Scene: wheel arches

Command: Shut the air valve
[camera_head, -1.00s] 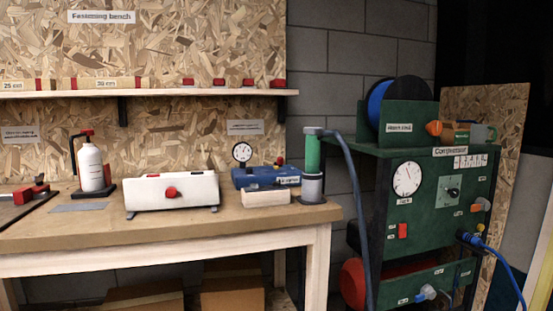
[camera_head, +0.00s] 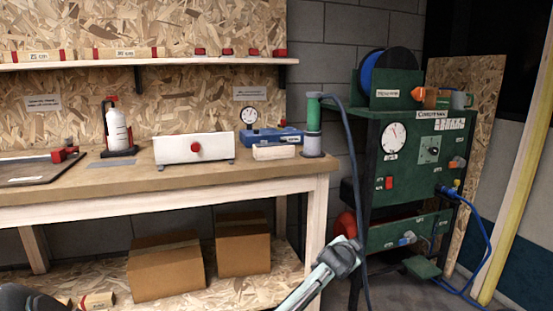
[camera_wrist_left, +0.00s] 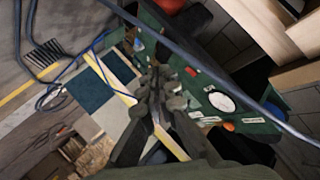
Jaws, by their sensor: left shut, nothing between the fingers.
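The green compressor (camera_head: 405,160) stands right of the bench. Its panel has a round gauge (camera_head: 393,141), a dial (camera_head: 429,150), a red switch (camera_head: 389,183), an orange knob (camera_head: 457,163), a yellow part (camera_head: 456,184) beside a blue hose connection, and a grey-and-blue fitting (camera_head: 408,238) low down. The labels are too small to tell which is the air valve. My left gripper (camera_head: 347,254) is shut and empty, in front of the compressor's lower left and apart from the panel fittings. In the wrist view my left gripper (camera_wrist_left: 158,82) points toward the compressor, whose gauge (camera_wrist_left: 221,102) shows. My right gripper is out of view.
A dark hose (camera_head: 352,165) hangs from the bench corner before the compressor. A blue hose (camera_head: 487,250) trails to the floor.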

